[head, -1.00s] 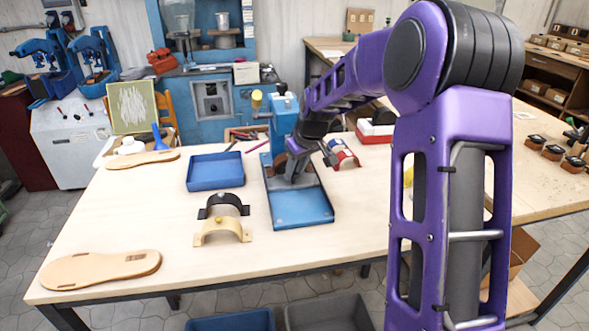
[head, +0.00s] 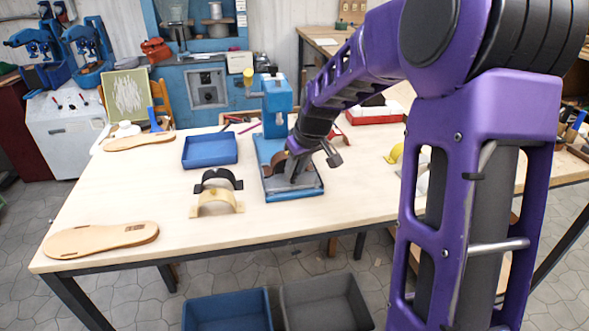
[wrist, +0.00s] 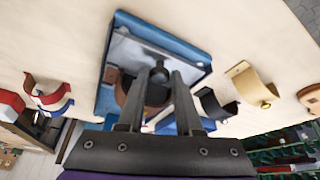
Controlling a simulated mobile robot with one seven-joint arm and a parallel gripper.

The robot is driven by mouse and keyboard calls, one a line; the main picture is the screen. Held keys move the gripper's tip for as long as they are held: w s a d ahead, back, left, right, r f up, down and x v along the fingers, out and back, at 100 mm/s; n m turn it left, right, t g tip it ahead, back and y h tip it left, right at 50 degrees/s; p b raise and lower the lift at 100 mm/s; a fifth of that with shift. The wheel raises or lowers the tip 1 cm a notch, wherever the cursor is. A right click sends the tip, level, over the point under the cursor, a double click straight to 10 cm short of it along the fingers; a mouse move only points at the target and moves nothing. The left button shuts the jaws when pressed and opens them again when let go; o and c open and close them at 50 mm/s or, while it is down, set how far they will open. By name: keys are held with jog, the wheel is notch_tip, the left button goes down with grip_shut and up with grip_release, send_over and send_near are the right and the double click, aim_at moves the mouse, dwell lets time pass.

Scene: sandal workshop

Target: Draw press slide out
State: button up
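The blue press (head: 277,105) stands on the table, its blue base (head: 308,192) reaching towards the front. In the wrist view the grey slide plate (wrist: 128,50) lies in the blue base, with a dark knob (wrist: 158,74) standing on it. A brown strap piece (wrist: 153,97) sits on the press beside the knob, partly hidden by a finger. My gripper (wrist: 156,82) is open, with its two fingers apart and the knob showing between the tips. Gaps show on both sides of the knob; I cannot tell the depth between them. In the head view my gripper (head: 299,172) is low over the base.
A blue tray (head: 210,151), a black strap (head: 219,179) and a cream strap (head: 216,203) lie left of the press. A sandal sole (head: 100,240) lies at the front left. A red and white box (head: 375,115) is behind my arm. The table front has free room.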

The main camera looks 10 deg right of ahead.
jog(key=o, duration=0.4)
jog(key=shift+s, duration=0.15)
jog(key=p+v, duration=0.1)
jog(key=v, duration=1.6)
jog(key=shift+s+d+r+p, duration=0.1)
jog(key=shift+s+r+p, duration=0.1)
jog(key=shift+p, duration=0.15)
